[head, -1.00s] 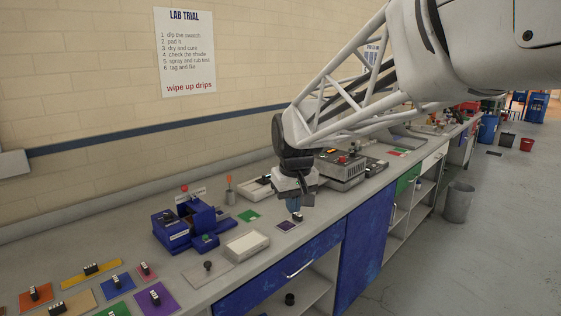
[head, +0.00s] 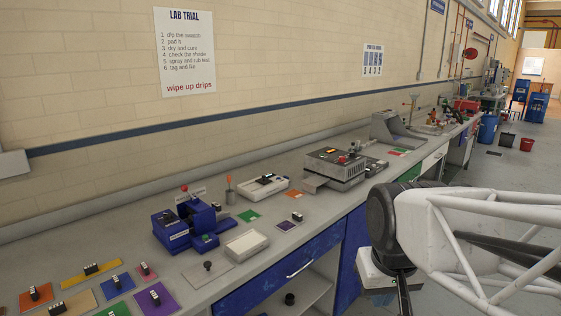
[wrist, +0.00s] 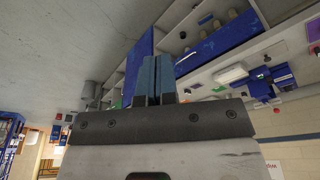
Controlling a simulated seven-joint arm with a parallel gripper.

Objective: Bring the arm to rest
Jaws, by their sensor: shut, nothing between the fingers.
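My gripper (wrist: 156,76) shows in the wrist view with its two blue fingers side by side, closed and empty. In the head view my arm's end (head: 384,268) hangs at the lower right, in front of the bench and over the aisle floor. Its fingers are cut off or hidden there. It is apart from the bench front and touches nothing that I can see.
The long bench (head: 335,198) holds a blue padder (head: 175,232), a white tray (head: 247,244), a grey dryer box (head: 335,168) and several coloured swatches. Blue drawer fronts (head: 283,279) face the aisle. The floor (head: 520,180) on the right is open, with bins farther back.

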